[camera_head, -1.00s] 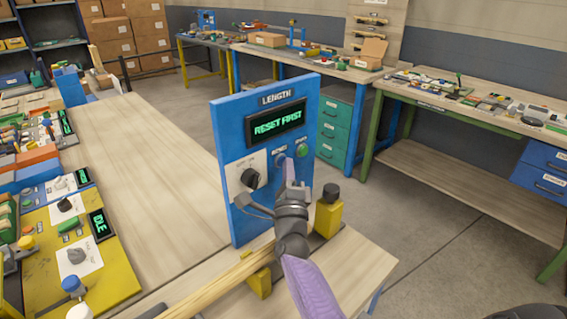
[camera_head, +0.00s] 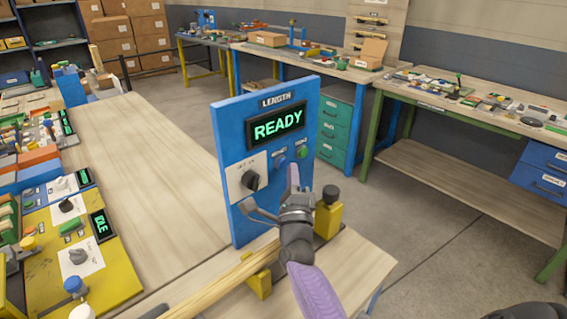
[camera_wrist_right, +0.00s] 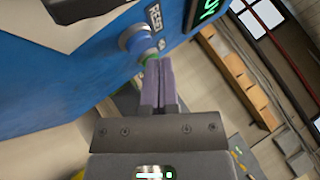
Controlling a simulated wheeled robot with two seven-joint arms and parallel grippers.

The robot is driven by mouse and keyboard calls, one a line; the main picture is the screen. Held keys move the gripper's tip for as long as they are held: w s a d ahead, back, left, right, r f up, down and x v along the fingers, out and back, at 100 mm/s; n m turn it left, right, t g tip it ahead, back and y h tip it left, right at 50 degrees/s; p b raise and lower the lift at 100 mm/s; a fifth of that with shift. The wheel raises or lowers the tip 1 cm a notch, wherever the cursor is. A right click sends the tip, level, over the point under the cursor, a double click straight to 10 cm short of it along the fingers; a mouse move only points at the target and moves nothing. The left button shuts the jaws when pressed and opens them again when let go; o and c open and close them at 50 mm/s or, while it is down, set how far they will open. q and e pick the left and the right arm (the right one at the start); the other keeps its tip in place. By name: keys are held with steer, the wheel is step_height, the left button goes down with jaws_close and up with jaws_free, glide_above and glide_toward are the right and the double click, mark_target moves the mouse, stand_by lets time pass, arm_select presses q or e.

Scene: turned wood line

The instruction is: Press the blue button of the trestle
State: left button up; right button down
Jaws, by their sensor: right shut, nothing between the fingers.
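The trestle's upright blue panel (camera_head: 232,120) is headed LENGTH, and its display (camera_head: 277,125) reads READY in green. The round blue button (camera_head: 280,163) sits below the display, left of the green button (camera_head: 302,152). My right gripper (camera_head: 293,174) is in front of the panel, shut and empty, with its purple fingers together. In the right wrist view, the blue button (camera_wrist_right: 134,38) is just beyond and left of the fingertips (camera_wrist_right: 158,68), which look apart from it; the green button is partly hidden behind them.
A black knob (camera_head: 250,180) on a white plate is left of the buttons. A yellow block (camera_head: 328,216) with a dark knob stands right of the gripper. Yellow control units (camera_head: 85,262) are at the left; the wooden table top (camera_head: 140,150) between is mostly clear.

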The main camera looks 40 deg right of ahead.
steer(key=s, duration=0.1)
steer(key=s+p, duration=0.1)
steer(key=s, duration=0.1)
steer(key=s+p, duration=0.1)
steer(key=s, duration=0.1)
steer(key=shift+d, duration=0.25)
stand_by(0.7)
